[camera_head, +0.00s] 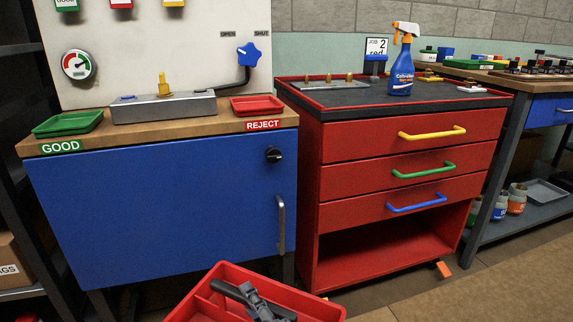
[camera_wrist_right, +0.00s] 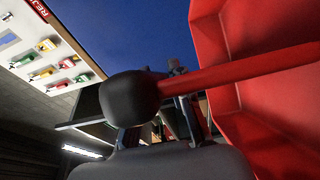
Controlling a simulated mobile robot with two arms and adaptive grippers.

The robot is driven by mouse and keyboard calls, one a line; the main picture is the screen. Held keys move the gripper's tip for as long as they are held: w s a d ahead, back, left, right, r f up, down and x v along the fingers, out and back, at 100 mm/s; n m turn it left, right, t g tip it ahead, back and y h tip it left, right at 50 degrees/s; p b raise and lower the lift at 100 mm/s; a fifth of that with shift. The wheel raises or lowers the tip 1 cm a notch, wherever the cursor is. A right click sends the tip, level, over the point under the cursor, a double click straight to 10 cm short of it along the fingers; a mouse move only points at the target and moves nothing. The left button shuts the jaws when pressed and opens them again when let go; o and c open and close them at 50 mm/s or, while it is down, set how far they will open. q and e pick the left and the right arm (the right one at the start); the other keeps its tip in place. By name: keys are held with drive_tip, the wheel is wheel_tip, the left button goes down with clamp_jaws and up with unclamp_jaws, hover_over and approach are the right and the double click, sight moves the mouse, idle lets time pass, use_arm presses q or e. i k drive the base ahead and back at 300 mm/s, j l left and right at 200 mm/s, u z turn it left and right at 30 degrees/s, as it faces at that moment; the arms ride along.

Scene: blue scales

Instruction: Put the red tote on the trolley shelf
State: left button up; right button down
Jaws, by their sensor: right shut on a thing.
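The red tote (camera_head: 207,306) is at the bottom centre of the head view, cut off by the lower edge. My right gripper (camera_head: 257,301) is over it and is shut on its bar handle. In the right wrist view the tote's red wall (camera_wrist_right: 243,85) fills the right side, and the red bar runs to my gripper (camera_wrist_right: 178,92). Whether anything lies in the tote I cannot tell. The red trolley (camera_head: 334,206) stands beyond and to the right; its open lower shelf (camera_head: 385,258), under the drawers, looks empty. My left gripper is not in view.
A blue cabinet (camera_head: 165,215) with a latch handle (camera_head: 281,224) stands left of the trolley. A spray bottle (camera_head: 402,62) stands on the trolley top. A bench (camera_head: 510,150) with a low shelf of jars is at the right.

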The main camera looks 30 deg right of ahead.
sight(351, 252)
drive_tip(key=k+l, duration=0.1)
drive_tip(key=l, duration=0.45)
drive_tip(key=k+l, duration=0.1)
drive_tip(key=l, duration=0.4)
drive_tip(key=k+l, duration=0.1)
drive_tip(key=l, duration=0.45)
drive_tip(key=k+l, duration=0.1)
drive_tip(key=l, duration=1.6)
drive_tip(key=i, duration=1.15)
